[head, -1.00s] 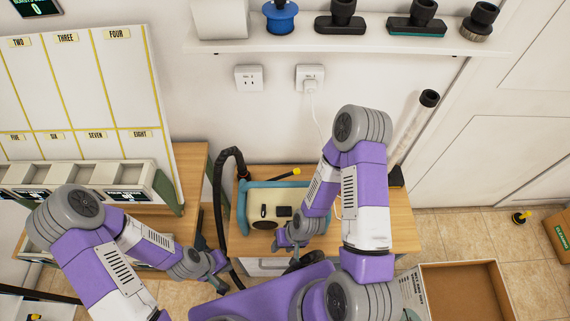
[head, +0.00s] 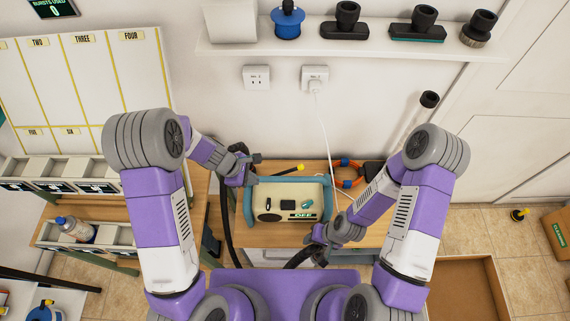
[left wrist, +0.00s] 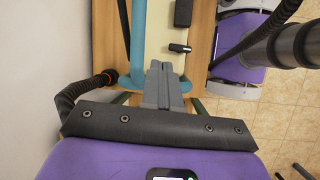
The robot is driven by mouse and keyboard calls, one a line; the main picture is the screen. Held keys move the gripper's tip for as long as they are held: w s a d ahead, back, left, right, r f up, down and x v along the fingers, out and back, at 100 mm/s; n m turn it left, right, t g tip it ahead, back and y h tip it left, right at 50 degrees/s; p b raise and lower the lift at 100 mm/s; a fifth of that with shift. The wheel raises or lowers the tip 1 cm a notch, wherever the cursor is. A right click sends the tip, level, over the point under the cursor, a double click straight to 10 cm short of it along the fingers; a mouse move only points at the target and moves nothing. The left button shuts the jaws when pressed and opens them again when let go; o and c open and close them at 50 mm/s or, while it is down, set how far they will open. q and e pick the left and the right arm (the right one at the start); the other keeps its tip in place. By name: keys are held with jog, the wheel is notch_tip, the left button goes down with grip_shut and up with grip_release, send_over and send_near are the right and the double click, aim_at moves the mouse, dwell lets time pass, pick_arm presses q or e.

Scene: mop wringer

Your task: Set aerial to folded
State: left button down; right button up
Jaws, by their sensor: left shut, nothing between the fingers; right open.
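The radio (head: 290,204) is a cream box with a blue frame, standing on the wooden table, and its small display reads OFF. The aerial (head: 284,171) is a thin dark rod with a yellow tip, slanting slightly up to the right along the radio's back edge. In the left wrist view, a dark rod that looks like the aerial (left wrist: 125,28) runs beside the blue frame. My left gripper (head: 254,170) is shut and empty at the radio's back left corner, near the aerial's left end; its fingers (left wrist: 163,84) point at the radio. My right gripper (head: 318,242) is open, in front of the radio.
A black hose (head: 226,215) curves close by my left gripper. An orange-and-blue coil (head: 346,174) lies at the table's back right. A white cable hangs from the wall socket (head: 315,78). An open cardboard box (head: 460,285) stands on the floor at right.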

pick_arm(q)
jog(key=n+t+h, duration=0.1)
jog(key=n+h, duration=0.1)
send_near(290, 170)
jog(key=b+x, duration=0.2)
jog(key=x, duration=0.4)
jog(key=shift+a+f, duration=0.1)
jog(key=shift+f, duration=0.05)
jog(key=shift+w+f, duration=0.1)
jog(key=shift+f, duration=0.2)
jog(key=shift+d, duration=0.25)
jog(key=shift+b+x, duration=0.75)
jog(key=shift+x, duration=0.1)
jog(key=shift+d+r, duration=0.1)
jog(key=shift+r, duration=0.05)
jog(key=shift+r+p, duration=0.8)
jog(key=shift+r, duration=0.15)
